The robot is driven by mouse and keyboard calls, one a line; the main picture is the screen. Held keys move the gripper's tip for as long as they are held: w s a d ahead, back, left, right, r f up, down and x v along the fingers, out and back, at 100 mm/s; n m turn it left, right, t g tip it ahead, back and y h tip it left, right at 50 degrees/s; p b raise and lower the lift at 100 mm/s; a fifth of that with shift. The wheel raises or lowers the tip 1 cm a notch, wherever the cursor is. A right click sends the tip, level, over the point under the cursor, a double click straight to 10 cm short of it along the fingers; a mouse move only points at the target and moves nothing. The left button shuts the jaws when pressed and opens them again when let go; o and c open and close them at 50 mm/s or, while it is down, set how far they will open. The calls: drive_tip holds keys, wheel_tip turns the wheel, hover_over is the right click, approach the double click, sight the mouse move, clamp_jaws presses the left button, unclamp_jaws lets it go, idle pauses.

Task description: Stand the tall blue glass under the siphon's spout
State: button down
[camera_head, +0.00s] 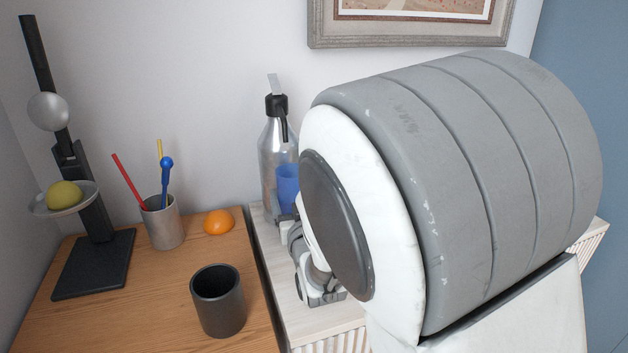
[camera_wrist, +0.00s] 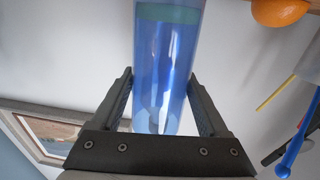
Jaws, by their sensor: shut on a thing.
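The tall blue glass (camera_head: 287,183) is in front of the siphon's lower body in the head view, just below the level of the spout. It looks upright. I cannot tell whether it is exactly under the spout or whether its base touches the shelf. The silver siphon (camera_head: 268,158) stands on the pale shelf, with a black head and a black spout (camera_head: 285,128) pointing down. My gripper is shut on the glass (camera_wrist: 166,50), one finger on each side in the wrist view (camera_wrist: 160,76). In the head view my arm hides most of the gripper.
A wooden counter (camera_head: 165,310) at left holds a dark cup (camera_head: 218,302), an orange (camera_head: 218,222), a metal pot (camera_head: 163,225) of stirrers and a black stand (camera_head: 92,265) bearing a lemon. The pale shelf (camera_head: 275,280) is partly hidden by my arm. A framed picture (camera_head: 405,40) hangs behind.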

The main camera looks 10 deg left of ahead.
drive_tip(key=shift+f+b, duration=0.3)
drive_tip(key=shift+b, duration=0.15)
drive_tip(key=shift+f+b, duration=0.25)
drive_tip(key=shift+b, duration=0.1)
unclamp_jaws()
drive_tip(key=shift+f, duration=0.1)
drive_tip(key=shift+r+p, duration=0.65)
drive_tip(key=shift+p, duration=0.2)
drive_tip(key=b+v, duration=1)
drive_tip(key=v, duration=0.2)
